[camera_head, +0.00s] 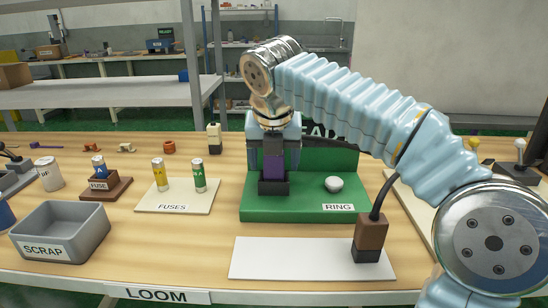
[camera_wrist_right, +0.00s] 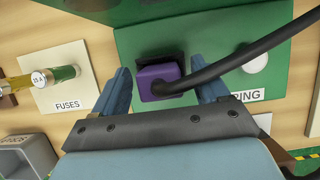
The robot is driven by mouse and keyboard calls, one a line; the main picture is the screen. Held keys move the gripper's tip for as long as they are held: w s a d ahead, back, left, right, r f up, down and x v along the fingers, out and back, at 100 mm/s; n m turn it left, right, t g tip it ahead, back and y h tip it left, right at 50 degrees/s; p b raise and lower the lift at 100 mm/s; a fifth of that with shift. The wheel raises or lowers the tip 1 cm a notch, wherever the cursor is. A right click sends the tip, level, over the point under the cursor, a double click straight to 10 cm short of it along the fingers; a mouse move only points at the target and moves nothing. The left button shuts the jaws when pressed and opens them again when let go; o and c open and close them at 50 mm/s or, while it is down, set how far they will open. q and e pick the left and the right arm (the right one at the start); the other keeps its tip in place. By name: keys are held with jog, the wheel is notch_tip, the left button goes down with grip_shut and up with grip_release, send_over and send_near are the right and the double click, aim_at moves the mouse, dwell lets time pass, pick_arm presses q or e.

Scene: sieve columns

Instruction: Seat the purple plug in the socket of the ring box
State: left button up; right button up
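The purple plug (camera_head: 273,166) stands upright in the dark socket (camera_head: 273,187) on the green ring box (camera_head: 300,208); its lower end is hidden, so I cannot tell how deep it sits. In the right wrist view the plug (camera_wrist_right: 158,82) shows from above, with a black cable (camera_wrist_right: 225,65) leaving it to the upper right. My right gripper (camera_head: 273,155) is above the box, its fingers either side of the plug. In the wrist view gaps show between the plug and both fingers (camera_wrist_right: 163,90), so it is open. My left gripper is not in view.
A brown-and-black cabled block (camera_head: 370,238) stands on a white plate (camera_head: 290,258) in front. A white knob (camera_head: 334,184) sits on the box. Left are the fuses board (camera_head: 160,205), the fuse stand (camera_head: 105,188) and the grey scrap bin (camera_head: 60,232).

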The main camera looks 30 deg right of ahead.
jog(key=p+v, duration=0.3)
jog(key=v, duration=0.9)
jog(key=shift+r+p, duration=0.15)
jog(key=shift+p, duration=0.25)
